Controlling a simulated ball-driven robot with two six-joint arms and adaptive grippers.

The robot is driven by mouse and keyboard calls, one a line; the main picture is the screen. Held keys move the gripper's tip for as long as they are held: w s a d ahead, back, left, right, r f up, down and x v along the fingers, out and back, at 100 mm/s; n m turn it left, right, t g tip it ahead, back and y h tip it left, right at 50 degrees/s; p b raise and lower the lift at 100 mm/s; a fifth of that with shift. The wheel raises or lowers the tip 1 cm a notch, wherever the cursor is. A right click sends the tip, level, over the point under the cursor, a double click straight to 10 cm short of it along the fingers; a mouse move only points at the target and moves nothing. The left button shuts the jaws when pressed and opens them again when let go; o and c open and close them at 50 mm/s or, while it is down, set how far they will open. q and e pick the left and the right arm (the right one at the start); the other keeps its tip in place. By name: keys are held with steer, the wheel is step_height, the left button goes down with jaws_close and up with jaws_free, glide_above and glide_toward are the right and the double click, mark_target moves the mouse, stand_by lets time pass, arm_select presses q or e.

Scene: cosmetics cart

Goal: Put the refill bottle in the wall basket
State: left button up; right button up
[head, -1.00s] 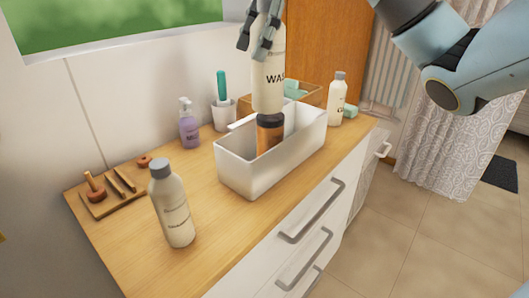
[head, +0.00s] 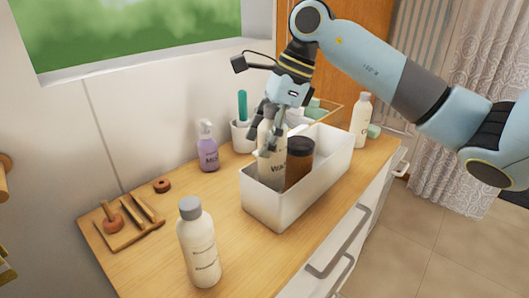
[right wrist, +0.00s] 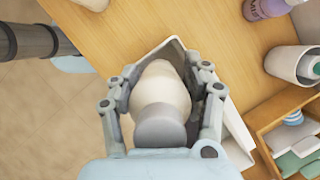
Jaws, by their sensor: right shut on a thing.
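My right gripper (head: 272,120) is shut around the upper part of a cream bottle (head: 268,165) with "WA…" lettering, which I take for the refill bottle. In the right wrist view it sits between the fingers (right wrist: 162,95), with its grey end (right wrist: 160,132) toward the camera. The bottle stands about upright, its lower part inside the long white open basket (head: 318,193) on the cart top. The basket's near wall hides its base, so I cannot tell whether it touches the floor. A brown jar with a dark lid (head: 298,160) is beside it in the basket. My left gripper is not in view.
A grey-capped bottle (head: 199,245) stands at the front left, a purple pump bottle (head: 208,150) behind. A cup with a teal-handled brush (head: 243,135), a wooden box (head: 325,112) and another pale bottle (head: 361,120) stand behind the basket. A wooden tray (head: 125,222) lies left.

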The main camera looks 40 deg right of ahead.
mark_target(264, 161)
step_height(264, 161, down, 4)
steer(key=shift+r+p, duration=0.1)
steer(key=shift+p, duration=0.2)
steer(key=shift+f, duration=0.25)
arm_select(q)
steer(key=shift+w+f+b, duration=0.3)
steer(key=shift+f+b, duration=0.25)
steer(key=shift+b, duration=0.4)
arm_select(e)
steer(key=shift+f, duration=0.6)
steer(key=o, duration=1.5)
steer(key=shift+c, duration=0.2)
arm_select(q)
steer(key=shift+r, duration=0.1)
arm_select(e)
steer(key=shift+r, duration=0.1)
